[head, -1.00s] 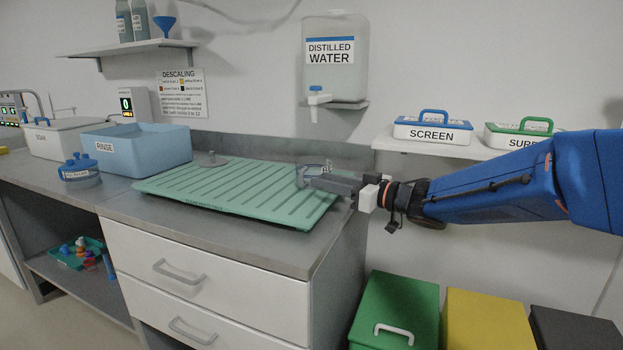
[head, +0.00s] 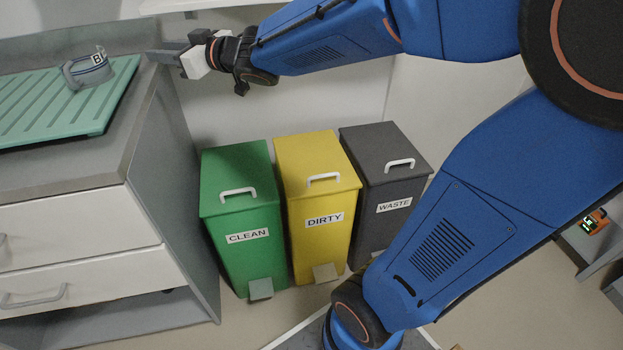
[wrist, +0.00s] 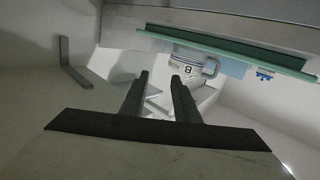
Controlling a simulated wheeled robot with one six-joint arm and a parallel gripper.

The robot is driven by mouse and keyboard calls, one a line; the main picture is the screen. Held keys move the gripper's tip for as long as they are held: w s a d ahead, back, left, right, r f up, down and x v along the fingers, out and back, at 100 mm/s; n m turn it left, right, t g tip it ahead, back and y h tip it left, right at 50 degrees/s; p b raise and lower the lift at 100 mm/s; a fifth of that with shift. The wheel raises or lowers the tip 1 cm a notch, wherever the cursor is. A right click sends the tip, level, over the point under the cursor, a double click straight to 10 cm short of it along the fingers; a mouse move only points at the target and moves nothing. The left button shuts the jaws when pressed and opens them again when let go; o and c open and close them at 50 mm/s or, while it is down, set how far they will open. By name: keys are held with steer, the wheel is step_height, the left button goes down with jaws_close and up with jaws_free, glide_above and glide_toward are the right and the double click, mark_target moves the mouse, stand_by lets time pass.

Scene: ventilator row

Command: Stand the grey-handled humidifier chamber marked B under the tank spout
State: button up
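The humidifier chamber marked B (head: 92,72) stands on the right end of the green ribbed drain mat (head: 45,105) on the counter. It looks clear and grey with a grey loop handle on its left in the head view.
Green CLEAN (head: 240,180), yellow DIRTY (head: 318,190) and dark WASTE (head: 385,175) bins stand on the floor right of the counter. A shelf edge (head: 190,5) crosses the top of the head view. White drawers (head: 75,235) are below the counter.

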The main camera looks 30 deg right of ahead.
steer(key=s+d+f+m+g+h, duration=0.1)
steer(key=s+d+f+m+h, duration=0.25)
steer(key=s+d+h, duration=0.35)
steer(key=s+d+f+m+g+h, duration=0.1)
steer(key=s+d+f+m+h, duration=0.25)
steer(key=d, duration=0.55)
steer(key=s+f+g+y, duration=0.1)
steer(key=s+f+g, duration=0.3)
steer(key=s+f, duration=0.3)
steer(key=s+f+g, duration=0.4)
steer(key=s+f, duration=0.3)
steer(key=s, duration=1)
steer(key=shift+s+a+y, duration=0.2)
steer(key=shift+s+y, duration=0.15)
